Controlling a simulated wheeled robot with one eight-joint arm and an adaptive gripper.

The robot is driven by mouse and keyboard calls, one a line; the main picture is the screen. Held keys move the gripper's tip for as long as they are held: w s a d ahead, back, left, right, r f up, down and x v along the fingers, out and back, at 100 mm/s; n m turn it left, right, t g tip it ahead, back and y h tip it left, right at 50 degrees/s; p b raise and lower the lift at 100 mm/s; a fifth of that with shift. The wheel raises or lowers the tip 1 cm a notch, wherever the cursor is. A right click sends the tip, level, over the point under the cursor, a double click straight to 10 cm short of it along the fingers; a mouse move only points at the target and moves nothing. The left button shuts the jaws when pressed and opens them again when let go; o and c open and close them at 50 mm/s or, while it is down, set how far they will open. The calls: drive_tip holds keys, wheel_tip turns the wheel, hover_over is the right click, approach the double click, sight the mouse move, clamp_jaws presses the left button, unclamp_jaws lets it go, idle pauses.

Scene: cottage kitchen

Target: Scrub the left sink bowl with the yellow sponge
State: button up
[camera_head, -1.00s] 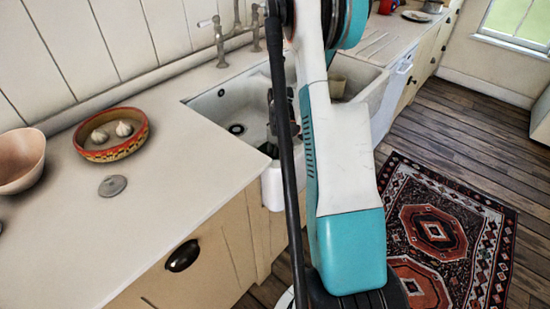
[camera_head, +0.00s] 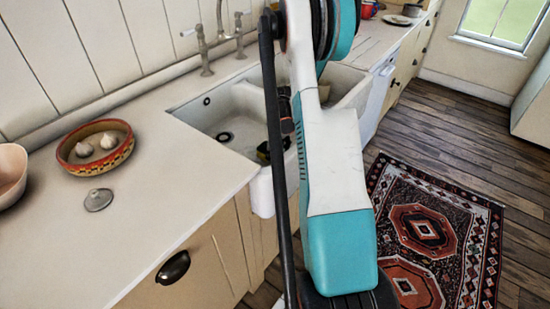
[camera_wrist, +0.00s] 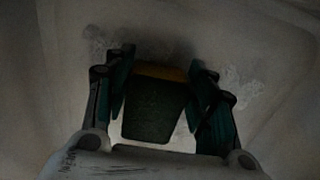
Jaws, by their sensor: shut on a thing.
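The yellow sponge (camera_wrist: 153,108) shows in the wrist view with a yellow edge at its far end and a dark green face. My gripper (camera_wrist: 160,75) is shut on it, one finger on each side. Its far end is close to the pale bowl surface; I cannot tell whether it touches. Dark and whitish smudges (camera_wrist: 222,80) mark that surface. In the head view the left sink bowl (camera_head: 205,114) is white with a dark drain (camera_head: 224,137). My gripper (camera_head: 267,152) is low in this bowl near its front right side, partly hidden by my arm.
A faucet (camera_head: 204,58) stands behind the sink. A patterned bowl with garlic (camera_head: 95,165) and a grey lid (camera_head: 98,200) sit on the left counter. The right bowl (camera_head: 348,82) lies behind my arm. A rug (camera_head: 425,215) covers part of the floor.

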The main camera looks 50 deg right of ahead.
sight(258, 148)
drive_tip(key=shift+w+d, duration=0.35)
drive_tip(key=shift+d, duration=0.3)
drive_tip(key=shift+w+d, duration=0.3)
drive_tip(key=shift+d, duration=0.3)
drive_tip(key=shift+w+d, duration=0.35)
drive_tip(key=shift+d, duration=0.3)
drive_tip(key=shift+w+d, duration=0.35)
drive_tip(key=shift+w, duration=0.75)
drive_tip(key=shift+w+d, duration=0.3)
drive_tip(key=shift+w, duration=0.85)
drive_tip(key=shift+w+d, duration=0.35)
drive_tip(key=shift+w, duration=0.75)
drive_tip(key=shift+s+a, duration=0.2)
drive_tip(key=shift+a, duration=1.95)
drive_tip(key=shift+s+a, duration=0.15)
drive_tip(key=shift+a, duration=1.95)
wheel_tip(258, 148, up, 19)
drive_tip(key=p, duration=1)
drive_tip(key=shift+f, duration=0.1)
